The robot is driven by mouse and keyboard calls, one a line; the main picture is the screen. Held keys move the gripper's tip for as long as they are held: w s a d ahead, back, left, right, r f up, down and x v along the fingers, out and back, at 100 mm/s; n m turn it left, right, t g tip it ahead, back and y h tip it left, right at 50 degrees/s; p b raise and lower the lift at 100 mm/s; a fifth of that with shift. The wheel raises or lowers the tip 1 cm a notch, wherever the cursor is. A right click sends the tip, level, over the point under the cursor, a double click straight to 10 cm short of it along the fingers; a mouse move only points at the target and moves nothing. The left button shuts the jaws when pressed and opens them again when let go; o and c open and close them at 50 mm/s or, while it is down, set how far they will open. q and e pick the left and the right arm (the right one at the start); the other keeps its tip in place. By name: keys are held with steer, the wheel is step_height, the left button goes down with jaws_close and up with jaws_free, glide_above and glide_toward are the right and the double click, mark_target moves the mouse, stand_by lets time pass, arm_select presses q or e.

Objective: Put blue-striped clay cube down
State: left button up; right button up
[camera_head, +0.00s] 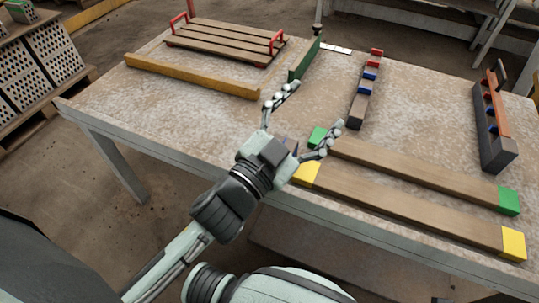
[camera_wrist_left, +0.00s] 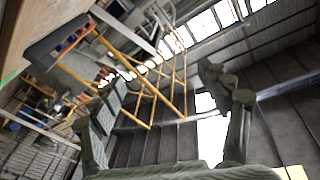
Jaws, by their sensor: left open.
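My left gripper (camera_head: 316,105) is open over the middle of the table, its two fingers spread wide. No object shows between the fingers; in the left wrist view the gap (camera_wrist_left: 150,100) also looks empty. I cannot make out a blue-striped clay cube for certain. A narrow wooden bar (camera_head: 361,106) beyond the gripper carries small blue and red pieces. My right gripper does not show.
The worktable (camera_head: 210,125) has bare room left of the gripper. Two long planks with green ends (camera_head: 508,200) and yellow ends (camera_head: 513,243) lie at the right. A slatted tray with red handles (camera_head: 222,40), a yellow beam (camera_head: 190,75) and a dark rack (camera_head: 493,150) stand around.

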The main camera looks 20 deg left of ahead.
mark_target(292, 145)
arm_select(q)
steer(key=s+a+f+n+g+y, duration=0.1)
steer(key=a+f+n, duration=0.1)
steer(key=f, duration=0.2)
steer(key=s+a+f+n+g+y, duration=0.2)
steer(key=f+n, duration=0.1)
steer(key=f, duration=0.1)
steer(key=s+a+f+n+g+y, duration=0.1)
steer(key=s+a+f+n, duration=0.1)
steer(key=f, duration=0.2)
steer(key=shift+f+n+g+y, duration=0.2)
steer(key=shift+n+g+y, duration=0.2)
steer(key=x, duration=0.6)
steer(key=shift+w+d+f, duration=0.15)
steer(key=shift+w+f, duration=0.05)
steer(key=shift+f, duration=0.1)
steer(key=shift+w+f, duration=0.2)
steer(key=shift+w, duration=0.2)
steer(key=c, duration=1.2)
steer(key=shift+c, duration=0.2)
steer(key=shift+r, duration=0.15)
